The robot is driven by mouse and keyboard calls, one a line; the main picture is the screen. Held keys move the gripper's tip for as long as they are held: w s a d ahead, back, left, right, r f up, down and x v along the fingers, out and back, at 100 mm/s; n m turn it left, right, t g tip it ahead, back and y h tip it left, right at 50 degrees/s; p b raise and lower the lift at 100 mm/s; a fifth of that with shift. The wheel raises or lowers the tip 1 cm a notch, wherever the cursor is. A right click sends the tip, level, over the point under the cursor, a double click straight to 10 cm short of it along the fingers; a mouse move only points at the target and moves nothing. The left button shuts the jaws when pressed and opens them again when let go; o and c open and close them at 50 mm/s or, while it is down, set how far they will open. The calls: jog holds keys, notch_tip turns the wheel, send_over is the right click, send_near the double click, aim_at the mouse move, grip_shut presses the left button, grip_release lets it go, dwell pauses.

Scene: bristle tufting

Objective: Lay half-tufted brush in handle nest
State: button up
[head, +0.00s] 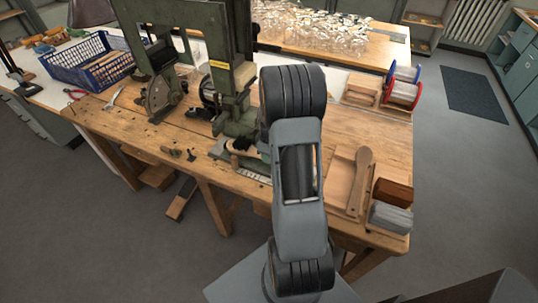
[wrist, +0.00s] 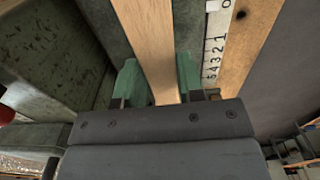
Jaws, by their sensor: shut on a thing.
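My gripper (wrist: 159,82) has two green fingers shut on the pale wooden handle of a brush (wrist: 150,40). The handle runs between the fingers toward the top of the wrist view. In the head view my arm hides most of the gripper and the handle. A dark bristle patch (head: 241,144) shows just left of my arm, at the foot of the green machine, and seems to belong to the held brush. A wooden board at the right of the bench (head: 341,180), which may be the handle nest, has a paddle-shaped wooden piece (head: 359,178) on it.
The green tufting machine (head: 225,65) stands close to the gripper. A ruler strip (wrist: 214,45) lies beside the handle. Red and blue spools (head: 403,92) stand behind. The bench right of my arm has bare wood.

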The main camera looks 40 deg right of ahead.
jog(key=shift+f, duration=0.25)
jog(key=o, duration=1.4)
jog(key=shift+o, duration=0.2)
jog(key=shift+w+r, duration=0.1)
jog(key=shift+r, duration=0.15)
jog(key=shift+r+p, duration=0.7)
jog(key=shift+r, duration=0.25)
jog(key=shift+r+p, duration=1.65)
jog(key=shift+r, duration=0.75)
